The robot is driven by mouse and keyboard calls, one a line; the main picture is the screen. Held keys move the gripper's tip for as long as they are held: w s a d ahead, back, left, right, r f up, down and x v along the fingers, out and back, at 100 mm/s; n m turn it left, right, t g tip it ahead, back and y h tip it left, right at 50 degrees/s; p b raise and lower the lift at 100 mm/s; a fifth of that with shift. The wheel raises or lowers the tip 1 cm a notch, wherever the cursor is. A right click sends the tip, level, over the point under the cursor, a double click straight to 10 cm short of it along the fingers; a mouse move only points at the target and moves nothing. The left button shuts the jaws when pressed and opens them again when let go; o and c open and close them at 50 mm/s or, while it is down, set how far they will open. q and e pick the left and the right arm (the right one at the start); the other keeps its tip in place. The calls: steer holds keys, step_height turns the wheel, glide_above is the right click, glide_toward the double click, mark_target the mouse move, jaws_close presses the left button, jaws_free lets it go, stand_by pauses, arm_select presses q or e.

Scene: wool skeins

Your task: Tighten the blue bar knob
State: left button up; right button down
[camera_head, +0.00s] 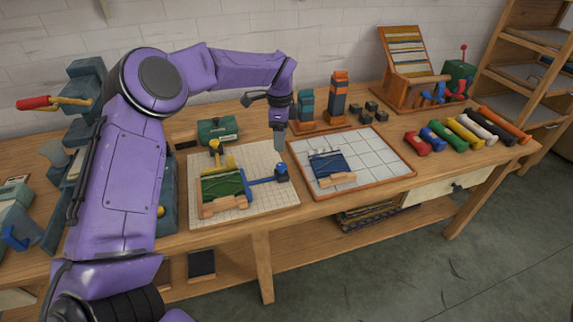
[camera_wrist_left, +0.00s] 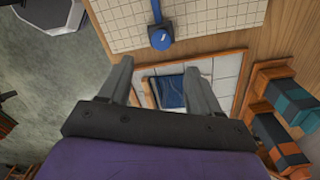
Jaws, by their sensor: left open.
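The blue bar knob (camera_head: 282,173) is a dark blue round knob at the right end of a thin blue bar (camera_head: 262,181). The bar lies over the gridded cream board, beside the green woven piece (camera_head: 222,187). The knob also shows in the left wrist view (camera_wrist_left: 161,38), beyond the fingertips. My left gripper (camera_head: 279,143) is above the table just behind the knob in the head view, apart from it. In the left wrist view its two fingers (camera_wrist_left: 159,68) are spread with nothing between them. My right gripper is not in view.
A white tiled board (camera_head: 385,165) with a blue woven piece (camera_head: 322,164) lies to the right. A yellow knob (camera_head: 215,146) and a green box (camera_head: 217,130) stand behind the cream board (camera_head: 262,206). Coloured skeins (camera_head: 463,133) lie at far right.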

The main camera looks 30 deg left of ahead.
mark_target(281, 165)
arm_select(q)
step_height(281, 165, down, 10)
steer(key=p, duration=0.3)
steer(key=shift+w+a+r, duration=0.1)
steer(key=shift+r, duration=0.15)
steer(key=shift+w+f, duration=0.1)
steer(key=shift+f, duration=0.55)
steer(key=c, duration=1)
